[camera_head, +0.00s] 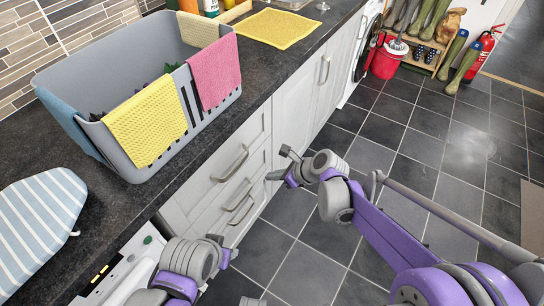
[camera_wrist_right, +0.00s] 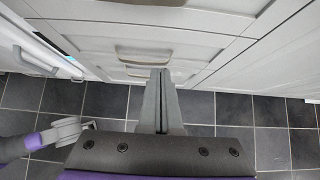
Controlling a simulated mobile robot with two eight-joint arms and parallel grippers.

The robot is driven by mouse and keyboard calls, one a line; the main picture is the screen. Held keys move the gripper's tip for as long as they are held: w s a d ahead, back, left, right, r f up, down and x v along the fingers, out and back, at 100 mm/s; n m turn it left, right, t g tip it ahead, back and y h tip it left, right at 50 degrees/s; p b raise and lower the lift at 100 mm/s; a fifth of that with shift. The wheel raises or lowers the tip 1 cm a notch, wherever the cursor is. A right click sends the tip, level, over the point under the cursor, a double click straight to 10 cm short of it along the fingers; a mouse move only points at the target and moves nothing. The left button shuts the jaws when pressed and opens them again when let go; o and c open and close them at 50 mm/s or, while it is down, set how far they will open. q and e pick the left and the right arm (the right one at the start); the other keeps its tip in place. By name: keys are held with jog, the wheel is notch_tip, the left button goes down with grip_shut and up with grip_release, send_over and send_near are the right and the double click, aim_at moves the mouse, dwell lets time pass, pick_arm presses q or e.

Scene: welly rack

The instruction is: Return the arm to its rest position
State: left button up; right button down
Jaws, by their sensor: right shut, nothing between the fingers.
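My right arm reaches in from the lower right in the head view. Its gripper (camera_head: 274,176) hangs over the tiled floor, just in front of the white drawers (camera_head: 216,196), and is shut and empty. In the right wrist view the two grey fingers (camera_wrist_right: 160,100) lie together, pointing toward the drawer fronts with nothing between them. I cannot tell whether they touch the cabinet. My left gripper (camera_head: 230,253) shows only in small part at the lower left in the head view, low beside the cabinet front; its jaws cannot be made out.
A grey basket (camera_head: 136,165) hung with cloths stands on the dark worktop (camera_head: 262,84). A striped ironing board (camera_head: 38,220) lies at the left. A boot rack (camera_head: 420,70), red bucket (camera_head: 384,62) and extinguisher (camera_head: 478,58) stand far back. Tiled floor (camera_head: 400,140) is clear mid-view.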

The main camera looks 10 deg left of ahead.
jog(key=shift+d+r, duration=0.1)
jog(key=shift+d, duration=0.05)
jog(key=s+d+r+n+t+h, duration=0.2)
jog(key=s+d+n+h, duration=0.6)
jog(key=s+d+n, duration=1.6)
pick_arm(q)
notch_tip(320, 180, up, 18)
jog(key=w+p, duration=0.2)
jog(key=p, duration=1.3)
jog(key=shift+f+t+p, duration=0.15)
jog(key=shift+t+p, duration=0.2)
jog(key=shift+t, duration=0.05)
pick_arm(e)
jog(key=d+r+m, duration=0.2)
jog(key=d+r, duration=0.2)
jog(key=r, duration=1.3)
jog(key=shift+w, duration=0.45)
